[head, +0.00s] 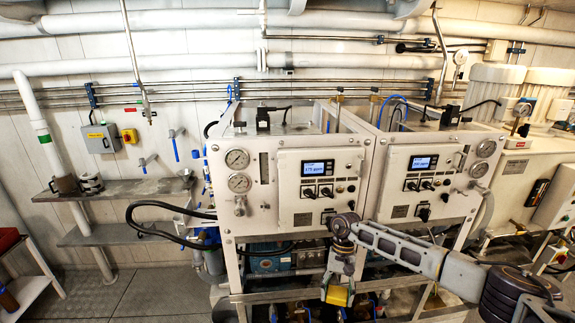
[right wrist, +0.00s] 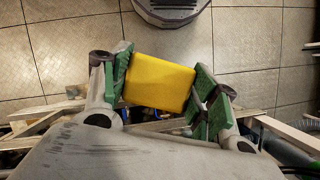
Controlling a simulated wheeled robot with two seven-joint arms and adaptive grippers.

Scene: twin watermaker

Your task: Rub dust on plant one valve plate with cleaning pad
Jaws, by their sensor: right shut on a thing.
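The yellow cleaning pad (right wrist: 158,83) is held between the green-lined fingers of my right gripper (right wrist: 160,88) in the right wrist view. In the head view the pad (head: 339,297) hangs below my right gripper (head: 340,287), low in front of the lower frame of the two watermaker units. The left unit (head: 258,205) has two gauges, a lit display and a row of knobs on its white front. I cannot tell which unit is plant one. I cannot make out the valve plate or any dust at this size. My left gripper is not in view.
The right unit (head: 452,210) stands close beside the left one, partly behind my right arm. Black hoses (head: 150,228) loop out at the left. Grey shelves (head: 115,190) hold two cups on the left wall. The floor (head: 160,295) at front left is clear.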

